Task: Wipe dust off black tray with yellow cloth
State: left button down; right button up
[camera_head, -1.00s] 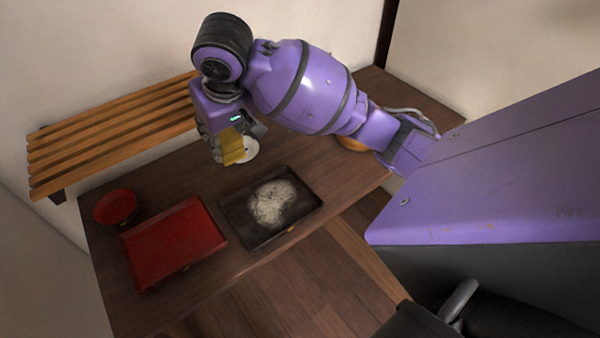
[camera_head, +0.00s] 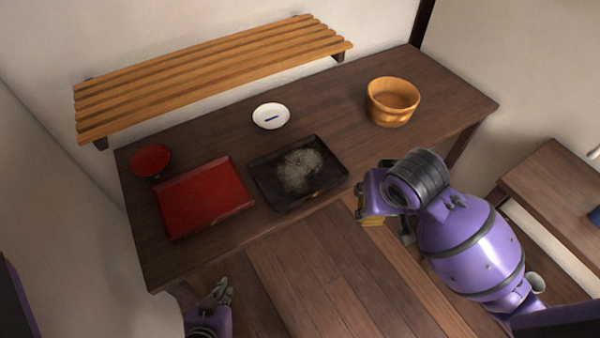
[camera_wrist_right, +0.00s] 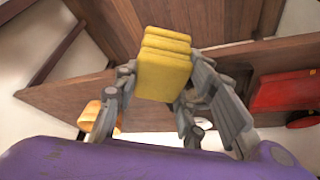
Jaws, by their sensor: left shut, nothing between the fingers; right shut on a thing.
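The black tray (camera_head: 264,182) lies on the dark wooden table with a patch of grey dust (camera_head: 299,168) on it. My right gripper (camera_head: 366,207) is to the right of the tray, in front of the table's edge. It is shut on the folded yellow cloth (camera_head: 371,217), which the right wrist view shows clearly between the fingers (camera_wrist_right: 165,62). The cloth is apart from the tray. My left gripper (camera_head: 218,294) is shut and empty at the bottom of the head view, below the table's front edge.
A red tray (camera_head: 203,197) and red bowl (camera_head: 151,160) are left of the black tray. A white dish (camera_head: 271,116) and wooden tub (camera_head: 392,101) stand behind. A slatted shelf (camera_head: 210,75) overhangs the back. A side table (camera_head: 560,185) is at right.

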jog(key=shift+s+f, duration=0.45)
jog(key=shift+s, duration=0.1)
